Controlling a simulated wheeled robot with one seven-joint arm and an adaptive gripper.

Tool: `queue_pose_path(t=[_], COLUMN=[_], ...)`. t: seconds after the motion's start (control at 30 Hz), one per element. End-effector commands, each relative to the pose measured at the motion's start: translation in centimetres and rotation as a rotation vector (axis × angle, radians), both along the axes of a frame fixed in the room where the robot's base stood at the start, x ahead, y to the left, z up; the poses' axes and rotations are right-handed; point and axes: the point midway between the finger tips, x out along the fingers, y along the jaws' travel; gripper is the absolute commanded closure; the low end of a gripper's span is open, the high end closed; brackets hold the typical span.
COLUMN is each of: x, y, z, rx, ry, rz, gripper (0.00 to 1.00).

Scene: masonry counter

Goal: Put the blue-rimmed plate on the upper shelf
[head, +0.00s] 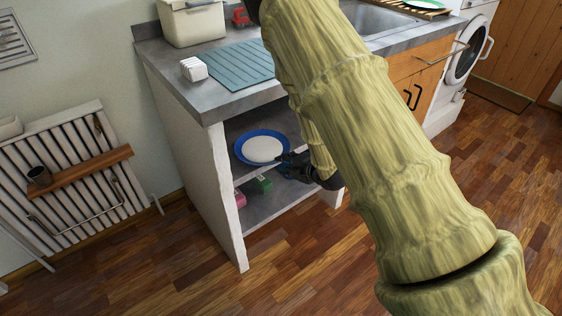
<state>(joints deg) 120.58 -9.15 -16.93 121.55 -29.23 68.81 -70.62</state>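The blue-rimmed plate (262,149) has a white centre. It is inside the open masonry cabinet under the counter, above the lower level, and looks roughly level. My gripper (286,162) is dark and reaches into the cabinet from the right, its fingers at the plate's right rim. I cannot tell whether the fingers are closed on the rim or only beside it. The upper shelf (237,168) shows only in part behind and below the plate. Whether the plate rests on it or hangs just above it is unclear. My arm hides the cabinet's right side.
A green item (262,185) and a pink item (239,198) sit low in the cabinet. The cabinet's white left wall (215,180) and the counter (225,97) overhead bound the opening. A slatted rack (75,170) stands at left. The wooden floor (190,270) in front is clear.

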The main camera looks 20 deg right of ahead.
Motion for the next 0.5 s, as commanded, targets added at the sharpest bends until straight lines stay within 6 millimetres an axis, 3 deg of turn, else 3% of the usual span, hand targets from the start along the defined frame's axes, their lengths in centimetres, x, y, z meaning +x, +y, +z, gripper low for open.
queue_pose_path(t=[0.2,0.5], x=[-3.3,-5.8], y=[-1.2,-2.1], z=[2.0,3.4], rx=[-0.001,0.001], ry=[0.001,0.000], rz=[-0.001,0.000], gripper=[0.73,0.73])
